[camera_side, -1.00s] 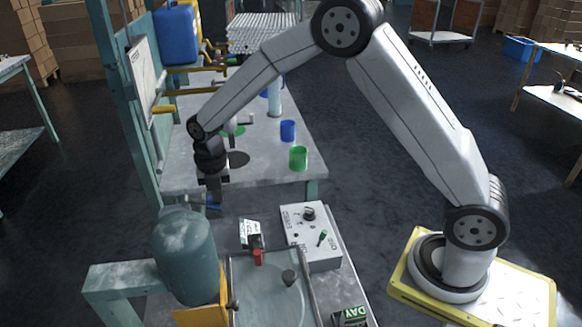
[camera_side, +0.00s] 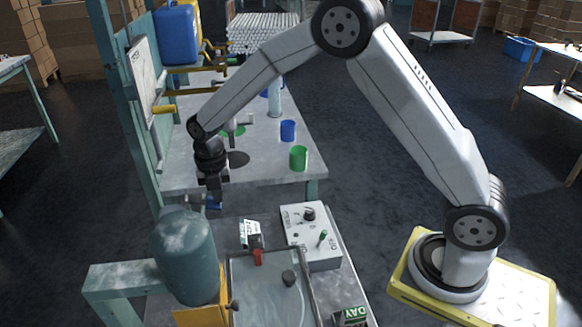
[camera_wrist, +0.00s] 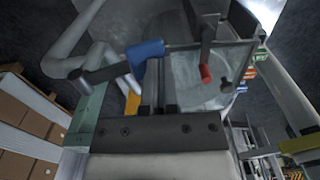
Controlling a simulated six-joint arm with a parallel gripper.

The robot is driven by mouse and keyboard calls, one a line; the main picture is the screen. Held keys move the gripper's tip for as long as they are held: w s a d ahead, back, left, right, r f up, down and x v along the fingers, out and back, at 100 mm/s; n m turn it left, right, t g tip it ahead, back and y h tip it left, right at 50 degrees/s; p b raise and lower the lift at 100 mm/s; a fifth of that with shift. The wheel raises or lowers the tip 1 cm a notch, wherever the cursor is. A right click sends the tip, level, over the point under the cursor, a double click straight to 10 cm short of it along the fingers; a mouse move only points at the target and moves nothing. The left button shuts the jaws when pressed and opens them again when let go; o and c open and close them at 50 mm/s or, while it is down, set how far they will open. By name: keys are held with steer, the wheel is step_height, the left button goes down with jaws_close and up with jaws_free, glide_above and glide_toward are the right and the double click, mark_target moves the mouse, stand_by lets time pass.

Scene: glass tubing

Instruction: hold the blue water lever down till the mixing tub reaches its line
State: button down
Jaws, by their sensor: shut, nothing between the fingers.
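The blue water lever (camera_side: 213,203) is at the fingertips of my gripper (camera_side: 211,196), behind the green tank in the side view. In the wrist view the lever's blue handle (camera_wrist: 145,52) lies just beyond the tips of my gripper (camera_wrist: 159,85). My gripper points down and is shut with nothing between its fingers. I cannot tell how firmly it touches the lever. The mixing tub (camera_side: 234,282) stands below and to the right, with pale liquid and a dark round knob in it. Its line cannot be made out. The tub also shows in the wrist view (camera_wrist: 218,92).
A red-handled lever (camera_side: 257,257) is at the tub's back edge. A grey control box (camera_side: 317,250) with a green switch stands right of the tub. The green tank (camera_side: 184,255) is close in front of my gripper. Blue (camera_side: 288,131) and green (camera_side: 299,158) cups stand on the bench behind.

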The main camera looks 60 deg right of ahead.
steer(key=shift+r, duration=1.25)
step_height(320, 180, up, 13)
steer(key=s+d, duration=0.1)
stand_by(0.4)
stand_by(0.3)
